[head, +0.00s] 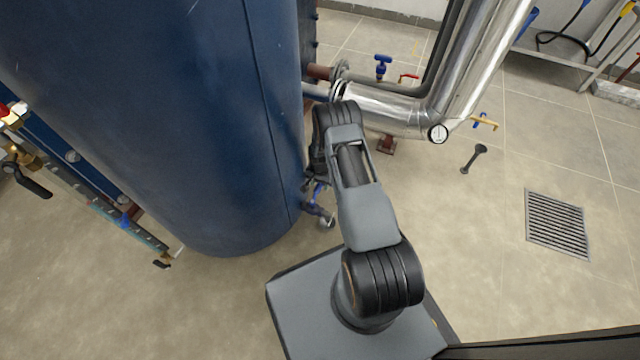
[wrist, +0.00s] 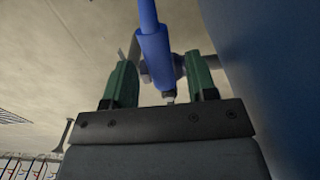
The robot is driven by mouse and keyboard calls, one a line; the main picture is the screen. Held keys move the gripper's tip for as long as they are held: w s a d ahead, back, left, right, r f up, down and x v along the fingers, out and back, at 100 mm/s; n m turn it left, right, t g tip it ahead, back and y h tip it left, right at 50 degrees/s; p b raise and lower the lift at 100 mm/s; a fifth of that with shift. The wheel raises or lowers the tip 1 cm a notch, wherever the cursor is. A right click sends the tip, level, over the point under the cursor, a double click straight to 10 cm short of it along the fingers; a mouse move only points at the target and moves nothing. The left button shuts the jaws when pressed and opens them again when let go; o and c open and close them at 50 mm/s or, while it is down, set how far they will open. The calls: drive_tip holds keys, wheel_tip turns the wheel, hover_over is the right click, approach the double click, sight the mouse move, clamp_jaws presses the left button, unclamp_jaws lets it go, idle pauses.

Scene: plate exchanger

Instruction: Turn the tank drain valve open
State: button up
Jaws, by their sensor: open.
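The tank drain valve shows in the wrist view as a bright blue handle (wrist: 155,55) with a grey metal body behind it. My gripper (wrist: 161,62) is open, with one green finger on each side of the blue handle. Small gaps seem to show between handle and fingers; I cannot tell whether either touches. In the head view, the valve's blue part (head: 318,191) shows low at the right side of the blue tank (head: 225,130). My arm hides most of the gripper there.
A floor grate (head: 558,224) lies at right. The tank wall (wrist: 270,70) is close in the wrist view.

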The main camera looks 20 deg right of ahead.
drive_tip(key=shift+c, duration=0.5)
clamp_jaws()
